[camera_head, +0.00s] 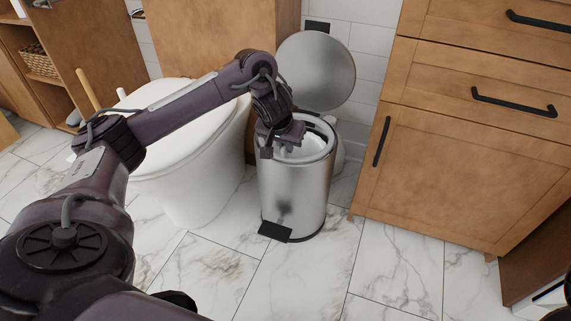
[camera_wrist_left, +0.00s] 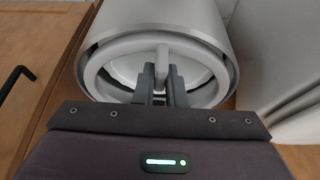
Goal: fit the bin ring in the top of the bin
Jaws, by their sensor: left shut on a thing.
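The bin (camera_head: 295,200) is a brushed-metal cylinder standing upright on the floor, with its round lid (camera_head: 315,70) tipped open at the back. The bin ring is a pale ring at the mouth of the bin, in the left wrist view (camera_wrist_left: 93,73). It looks roughly level with the bin's rim, with a dark gap around part of it; I cannot tell whether it is fully seated. My left gripper (camera_head: 289,143) reaches down over the bin's mouth. In the left wrist view its fingers (camera_wrist_left: 161,80) are closed on a pale upright piece of the ring. My right gripper is not in view.
A white toilet (camera_head: 185,165) stands close to the left of the bin. A wooden cabinet (camera_head: 460,150) with black handles is close on the right. The bin's black pedal (camera_head: 275,231) faces front. The marble-tiled floor (camera_head: 300,285) in front is clear.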

